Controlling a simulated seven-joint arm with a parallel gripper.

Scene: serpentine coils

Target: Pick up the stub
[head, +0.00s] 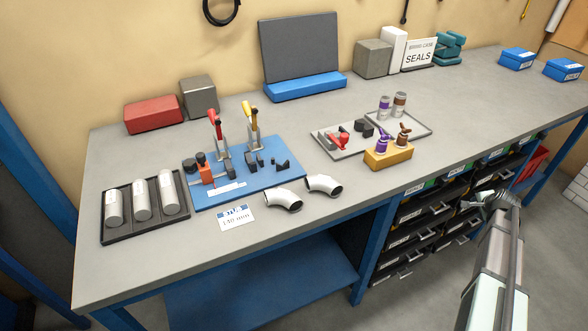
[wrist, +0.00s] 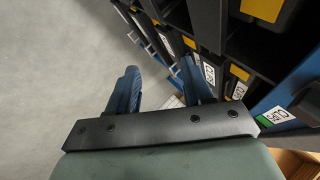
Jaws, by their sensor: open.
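A card (head: 236,217) in front of the blue fixture plate reads "140 mm" under a blue heading. My gripper (head: 492,198) is far from the tray, at the right, off the bench's front edge. In the wrist view, its two blue fingers (wrist: 160,85) are apart with nothing held between them. The wrist view shows the floor and drawer fronts, and no stub.
Two silver elbow pipes (head: 304,192) lie near the front edge. The blue fixture plate (head: 285,164) carries upright red and yellow clamp handles. A grey tray (head: 413,121) and a yellow block (head: 387,157) stand mid-bench. Drawers (head: 430,212) lie below the bench, near my gripper.

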